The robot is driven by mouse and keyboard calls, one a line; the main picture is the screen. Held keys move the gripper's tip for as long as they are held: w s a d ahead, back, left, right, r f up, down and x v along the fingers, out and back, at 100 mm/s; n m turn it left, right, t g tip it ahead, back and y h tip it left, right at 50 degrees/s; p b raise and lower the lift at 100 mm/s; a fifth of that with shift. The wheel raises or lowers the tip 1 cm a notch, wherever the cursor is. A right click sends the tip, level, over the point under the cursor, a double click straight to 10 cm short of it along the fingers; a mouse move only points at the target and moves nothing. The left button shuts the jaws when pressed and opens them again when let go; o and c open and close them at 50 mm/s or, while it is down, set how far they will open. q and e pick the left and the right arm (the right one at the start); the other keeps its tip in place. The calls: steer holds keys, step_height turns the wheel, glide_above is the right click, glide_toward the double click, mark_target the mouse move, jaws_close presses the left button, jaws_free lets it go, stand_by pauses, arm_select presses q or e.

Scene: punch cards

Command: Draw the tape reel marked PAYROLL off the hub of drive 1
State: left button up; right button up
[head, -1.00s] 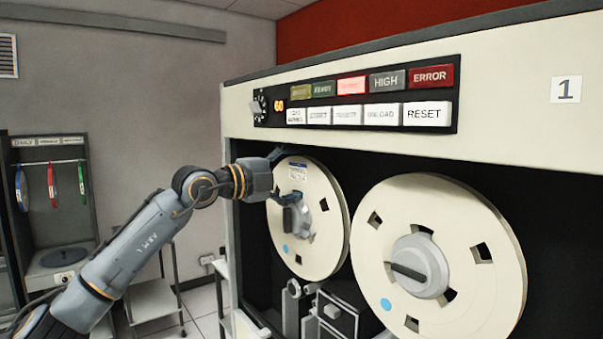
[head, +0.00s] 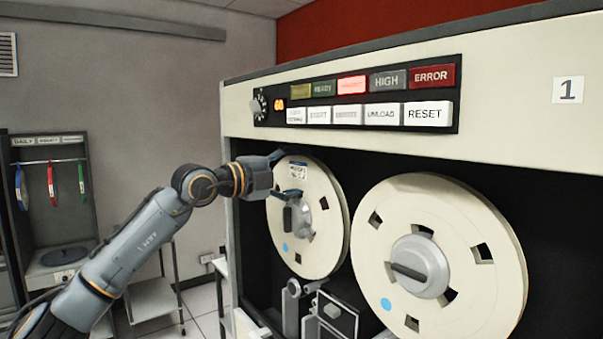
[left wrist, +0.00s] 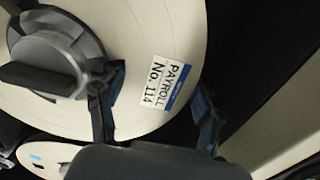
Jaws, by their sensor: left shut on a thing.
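The cream PAYROLL tape reel (head: 322,232) is on the left hub (head: 299,219) of drive 1 in the head view. Its label reads PAYROLL No. 114 in the left wrist view (left wrist: 166,82). My left gripper (head: 283,175) is shut on the reel's outer band. In the left wrist view, one finger of the gripper (left wrist: 155,97) reaches a window beside the hub and the other lies outside the rim. The hub (left wrist: 50,65) with its dark bar handle still sits in the reel's centre. The reel's back is hidden. My right gripper is not in view.
A second cream reel (head: 455,245) is on the right hub (head: 420,265), close beside the first. The drive's button panel (head: 355,95) overhangs above. Guide parts (head: 335,310) sit below the reels. A cart (head: 155,300) and a rack (head: 50,185) stand at left.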

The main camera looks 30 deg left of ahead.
arm_select(q)
steer(key=shift+s+a+r+b, duration=0.1)
steer(key=shift+s+a+b, duration=0.1)
steer(key=shift+s, duration=0.15)
steer(key=shift+s+a+r+b, duration=0.1)
steer(key=shift+s+b, duration=0.1)
steer(key=shift+s, duration=0.1)
steer(key=shift+b+v, duration=1.05)
steer(key=shift+v, duration=0.75)
steer(key=shift+b+v, duration=0.65)
steer(key=shift+v, duration=0.65)
steer(key=shift+s, duration=0.1)
steer(key=b+v, duration=0.5)
steer(key=v, duration=0.6)
stand_by(0.4)
steer(key=shift+w+d, duration=0.1)
steer(key=shift+w, duration=0.1)
